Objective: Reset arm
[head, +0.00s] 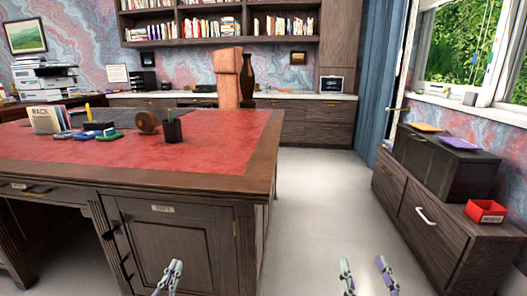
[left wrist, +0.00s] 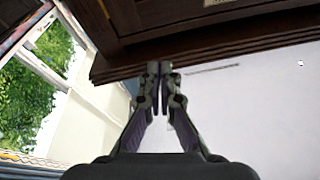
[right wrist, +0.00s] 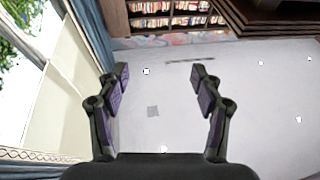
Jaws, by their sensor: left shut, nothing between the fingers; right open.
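My left gripper (head: 172,274) is at the bottom of the head view, in front of the desk's cabinet door. In the left wrist view its fingers (left wrist: 160,72) meet at the tips, with nothing between them. My right gripper (head: 365,268) is at the bottom right of the head view, over bare floor. In the right wrist view its fingers (right wrist: 158,75) stand wide apart and empty. Both grippers are apart from the furniture in the head view. Most of both arms is out of view.
A wooden desk (head: 180,192) with a red leather top fills the left. It bears a pen cup (head: 173,131), a round brown object (head: 147,122) and books. A low cabinet (head: 420,208) with a red box (head: 485,211) stands right. Floor (head: 318,200) between them is clear.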

